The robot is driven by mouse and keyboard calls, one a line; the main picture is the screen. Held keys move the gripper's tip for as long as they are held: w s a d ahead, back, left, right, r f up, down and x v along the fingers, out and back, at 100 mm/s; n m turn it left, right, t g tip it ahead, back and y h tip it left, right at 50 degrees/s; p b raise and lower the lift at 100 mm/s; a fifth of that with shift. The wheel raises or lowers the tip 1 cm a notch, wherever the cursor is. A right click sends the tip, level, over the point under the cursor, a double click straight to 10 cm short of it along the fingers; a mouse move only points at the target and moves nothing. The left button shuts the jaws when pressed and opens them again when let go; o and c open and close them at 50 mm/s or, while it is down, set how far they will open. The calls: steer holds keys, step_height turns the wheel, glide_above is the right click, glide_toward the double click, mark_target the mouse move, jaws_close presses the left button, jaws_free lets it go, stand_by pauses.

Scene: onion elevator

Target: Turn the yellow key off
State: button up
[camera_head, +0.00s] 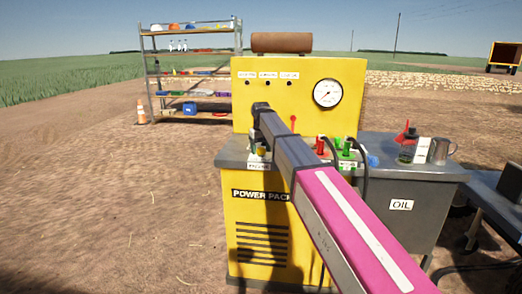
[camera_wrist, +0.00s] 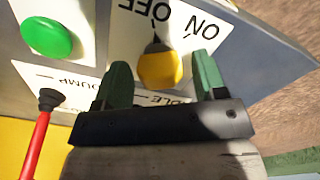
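The yellow key (camera_wrist: 158,70) sits on a white plate marked OFF and ON, which appears upside down in the wrist view. A dark part extends from the key toward the lettering, nearer OFF than ON; its exact setting is unclear. My gripper (camera_wrist: 163,70) is open, with one green finger on each side of the key. Gaps show between the key and both fingers. In the head view, my arm reaches over the yellow power pack (camera_head: 262,215), and its end hides much of the key area.
A green button (camera_wrist: 45,38) and a red lever (camera_wrist: 42,130) are beside the key plate. Red (camera_head: 320,145) and green (camera_head: 346,148) fittings with black hoses stand to the right on the bench. An oil can and a metal mug (camera_head: 440,150) are farther right.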

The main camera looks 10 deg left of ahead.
steer(key=shift+r, duration=0.1)
step_height(320, 180, up, 11)
steer(key=shift+f, duration=0.2)
stand_by(0.5)
